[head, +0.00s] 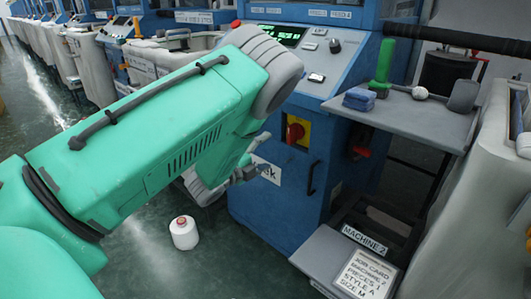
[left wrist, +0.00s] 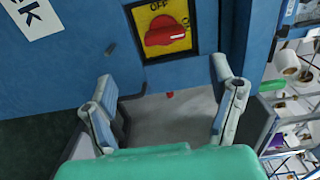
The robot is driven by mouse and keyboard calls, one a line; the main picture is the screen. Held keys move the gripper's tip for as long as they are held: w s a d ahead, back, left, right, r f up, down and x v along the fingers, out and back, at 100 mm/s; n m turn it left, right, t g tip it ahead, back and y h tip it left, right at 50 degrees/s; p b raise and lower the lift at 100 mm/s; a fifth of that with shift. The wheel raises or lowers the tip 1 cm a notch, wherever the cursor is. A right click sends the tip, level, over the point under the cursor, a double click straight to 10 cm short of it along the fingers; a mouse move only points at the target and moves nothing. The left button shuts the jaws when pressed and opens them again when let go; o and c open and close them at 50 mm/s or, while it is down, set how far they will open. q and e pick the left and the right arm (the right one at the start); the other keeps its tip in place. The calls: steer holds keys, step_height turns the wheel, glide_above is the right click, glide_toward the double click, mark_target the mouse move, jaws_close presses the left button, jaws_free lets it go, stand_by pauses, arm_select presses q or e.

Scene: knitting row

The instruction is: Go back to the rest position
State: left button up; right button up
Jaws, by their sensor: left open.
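My left arm, green with grey joints, reaches in from the left in the head view. Its gripper (head: 247,172) is in front of the blue machine (head: 265,205), partly hidden by the arm. In the left wrist view my left gripper (left wrist: 164,82) has its two fingers wide apart with nothing between them. A red rotary switch (left wrist: 165,32) on a yellow plate marked OFF lies beyond the fingertips, apart from them. The same switch (head: 295,131) shows in the head view, up and right of the gripper. My right gripper is in neither view.
A white yarn cone (head: 184,232) stands on the green floor below my left arm. A side shelf (head: 415,118) holds blue cloths (head: 359,98) and a green-handled tool (head: 384,67). A job card (head: 366,276) lies at the lower right. Large bins stand at right.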

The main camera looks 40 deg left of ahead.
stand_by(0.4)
arm_select(q)
steer(key=s+d+f+n+g+y+p, duration=0.1)
steer(key=s+d+f+n+g+p, duration=0.2)
steer(key=s+f+n+g, duration=0.35)
steer(key=s+d+f+n+g+y+p, duration=0.25)
steer(key=s+f+n, duration=0.25)
steer(key=s+f, duration=0.3)
steer(key=s+d+n+g+h+p, duration=0.1)
steer(key=s+d+n+g, duration=0.2)
steer(key=s, duration=0.8)
steer(key=s+d+n+g+h+p, duration=0.1)
steer(key=s+d+n+g, duration=0.3)
steer(key=s+d, duration=0.3)
steer(key=s+g, duration=0.1)
steer(key=s, duration=0.3)
steer(key=shift+s+p, duration=0.35)
steer(key=shift+p, duration=0.05)
steer(key=shift+w+f, duration=0.15)
